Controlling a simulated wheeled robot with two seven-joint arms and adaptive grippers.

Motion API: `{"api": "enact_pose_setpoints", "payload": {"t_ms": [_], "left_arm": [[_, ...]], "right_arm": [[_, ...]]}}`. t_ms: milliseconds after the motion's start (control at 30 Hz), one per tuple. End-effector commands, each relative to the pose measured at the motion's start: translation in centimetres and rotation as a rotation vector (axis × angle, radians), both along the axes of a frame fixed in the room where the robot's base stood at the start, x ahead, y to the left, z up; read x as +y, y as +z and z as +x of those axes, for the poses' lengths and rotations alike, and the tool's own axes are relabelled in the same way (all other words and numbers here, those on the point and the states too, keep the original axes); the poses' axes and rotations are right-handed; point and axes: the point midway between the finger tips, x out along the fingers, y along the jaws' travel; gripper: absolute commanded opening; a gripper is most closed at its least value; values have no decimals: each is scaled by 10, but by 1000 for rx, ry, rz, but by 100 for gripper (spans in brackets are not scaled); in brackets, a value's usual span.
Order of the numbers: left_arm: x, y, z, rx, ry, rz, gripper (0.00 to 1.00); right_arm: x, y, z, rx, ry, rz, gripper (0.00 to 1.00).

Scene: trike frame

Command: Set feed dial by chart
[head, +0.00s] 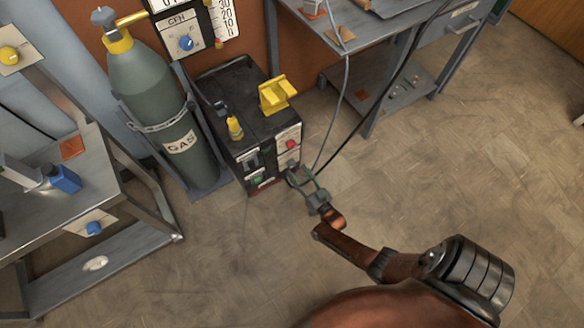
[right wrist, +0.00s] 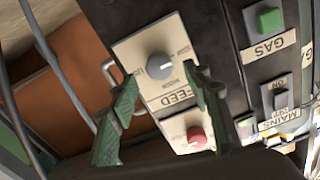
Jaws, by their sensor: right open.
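The feed dial (right wrist: 159,66) is a round grey knob on a cream plate marked FEED, seen in the right wrist view. It sits on the front of the black machine (head: 240,104). My right gripper (head: 302,176) is at the lower front of this machine in the head view. In the right wrist view its green fingers (right wrist: 160,80) are open, with the dial showing between their tips. Contact with the dial cannot be told. The dial's exact setting is too small to read. No chart is clearly readable. My left gripper is out of view.
A red knob (right wrist: 196,136) is beside the feed dial. A green GAS button (right wrist: 269,20) and a MAINS switch (right wrist: 279,96) are to the right. The gas cylinder (head: 160,95) stands left of the machine. A cable (head: 345,110) hangs nearby. The floor in front is clear.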

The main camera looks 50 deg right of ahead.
Motion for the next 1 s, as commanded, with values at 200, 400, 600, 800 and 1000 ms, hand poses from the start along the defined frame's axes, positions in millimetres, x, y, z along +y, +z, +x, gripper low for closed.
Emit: {"api": "enact_pose_setpoints", "payload": {"t_ms": [200, 400, 600, 800, 1000], "left_arm": [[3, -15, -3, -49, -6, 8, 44], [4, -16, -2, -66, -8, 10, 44], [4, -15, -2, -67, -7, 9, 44], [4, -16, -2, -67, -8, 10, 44], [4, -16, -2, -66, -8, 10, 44]], "right_arm": [[-7, -3, 26, 4, 1, -2, 44], [-8, -2, 32, 4, 0, -1, 44], [-8, -1, 32, 3, 1, -1, 43], [-8, -1, 32, 3, 1, 0, 29], [-8, -2, 32, 4, 0, 0, 15]]}}
